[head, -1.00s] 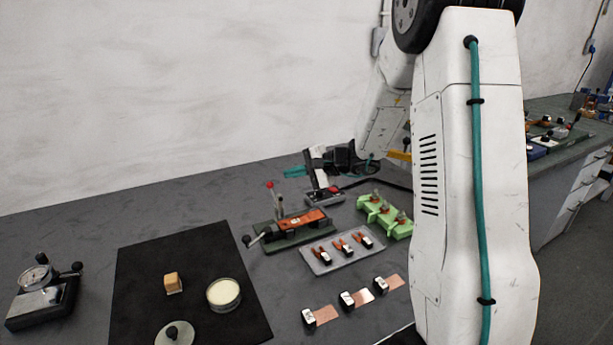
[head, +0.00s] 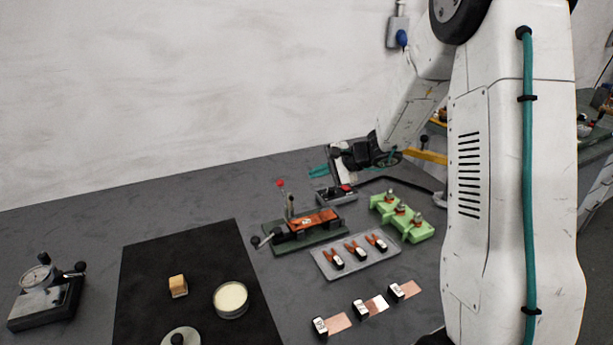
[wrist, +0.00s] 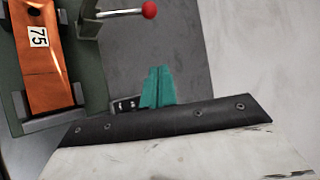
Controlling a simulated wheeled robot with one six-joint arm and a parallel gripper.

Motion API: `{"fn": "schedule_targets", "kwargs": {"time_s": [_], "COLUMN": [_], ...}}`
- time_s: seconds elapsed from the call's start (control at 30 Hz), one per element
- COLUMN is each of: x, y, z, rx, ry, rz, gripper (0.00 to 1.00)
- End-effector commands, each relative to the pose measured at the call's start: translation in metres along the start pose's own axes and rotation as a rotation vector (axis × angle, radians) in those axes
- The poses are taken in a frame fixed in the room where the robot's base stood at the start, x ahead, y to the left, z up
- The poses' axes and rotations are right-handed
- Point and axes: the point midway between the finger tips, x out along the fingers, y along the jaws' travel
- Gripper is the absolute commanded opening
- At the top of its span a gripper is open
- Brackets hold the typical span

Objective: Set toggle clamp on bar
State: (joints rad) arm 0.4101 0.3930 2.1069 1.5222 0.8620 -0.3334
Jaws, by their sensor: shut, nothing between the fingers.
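The clamp fixture has a green base (head: 276,243) and stands on the grey bench. An orange copper bar (head: 318,219) lies on it, and shows the label 75 in the wrist view (wrist: 42,65). The toggle clamp's lever with a red knob (head: 280,184) stands up at the fixture's back left; in the wrist view the red knob (wrist: 149,10) is at the top. My gripper (head: 318,172) has teal fingers and is above and behind the fixture, apart from it. In the wrist view its fingers (wrist: 157,88) are closed together and empty.
A small device with a red knob (head: 346,188) stands below my wrist. A grey tray (head: 326,268) with copper pieces and a green holder (head: 420,233) are at the right. The wall is close behind.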

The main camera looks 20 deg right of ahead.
Motion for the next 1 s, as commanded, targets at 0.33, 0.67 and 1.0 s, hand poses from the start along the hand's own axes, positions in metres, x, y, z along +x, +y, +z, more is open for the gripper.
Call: {"fn": "schedule_targets", "kwargs": {"time_s": [0.33, 0.67, 1.0], "x": [0.071, 0.077, 0.074], "y": [0.002, 0.0, 0.001], "z": [0.002, 0.03, 0.04], "rx": [-0.001, -0.002, -0.001], "ry": [-0.004, -0.001, -0.002], "rz": [0.004, 0.001, 0.002], "gripper": [0.0, 0.0, 0.0]}}
